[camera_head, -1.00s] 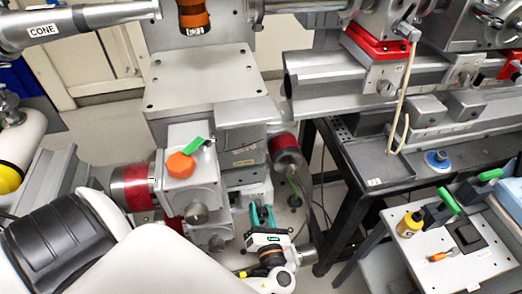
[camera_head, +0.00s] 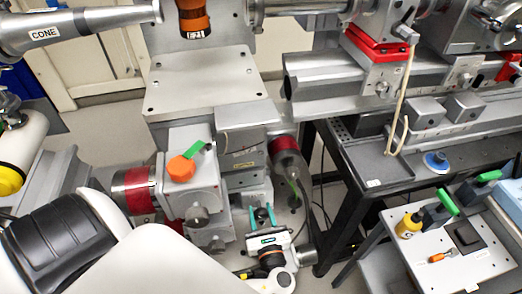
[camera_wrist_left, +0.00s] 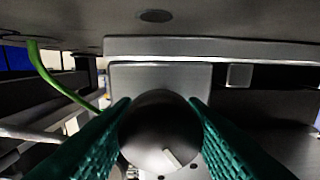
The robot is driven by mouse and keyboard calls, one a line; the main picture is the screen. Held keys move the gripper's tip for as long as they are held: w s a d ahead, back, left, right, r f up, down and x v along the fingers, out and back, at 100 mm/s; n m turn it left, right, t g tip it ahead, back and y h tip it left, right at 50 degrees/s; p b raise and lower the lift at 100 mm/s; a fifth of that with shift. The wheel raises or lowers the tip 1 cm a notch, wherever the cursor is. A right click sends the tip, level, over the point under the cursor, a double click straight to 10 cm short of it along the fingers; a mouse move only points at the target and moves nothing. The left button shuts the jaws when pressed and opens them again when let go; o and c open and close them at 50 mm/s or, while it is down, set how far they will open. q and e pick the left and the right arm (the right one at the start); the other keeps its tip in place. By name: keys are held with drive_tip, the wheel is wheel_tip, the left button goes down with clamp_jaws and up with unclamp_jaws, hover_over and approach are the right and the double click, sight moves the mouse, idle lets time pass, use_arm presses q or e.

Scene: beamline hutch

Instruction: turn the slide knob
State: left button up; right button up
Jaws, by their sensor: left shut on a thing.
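The slide knob (camera_wrist_left: 155,130) is a round dark grey knob with a short white mark near its lower edge. In the left wrist view it sits between the two teal ribbed fingers of my left gripper (camera_wrist_left: 160,104), which are shut on its sides. In the head view my left gripper (camera_head: 263,211) reaches in low beside the grey slide stage (camera_head: 246,160). My right gripper is not in view.
An orange knob (camera_head: 181,169) with a green tab tops the valve block left of my gripper. A red-banded cylinder (camera_head: 286,146) and a green cable (camera_head: 295,188) are close on the right. A white cart (camera_head: 480,262) with tools stands at the right.

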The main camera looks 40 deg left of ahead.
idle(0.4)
use_arm(q)
drive_tip(key=o, duration=1)
drive_tip(key=b+v, duration=0.1)
drive_tip(key=v, duration=1.1)
drive_tip(key=shift+s, duration=0.1)
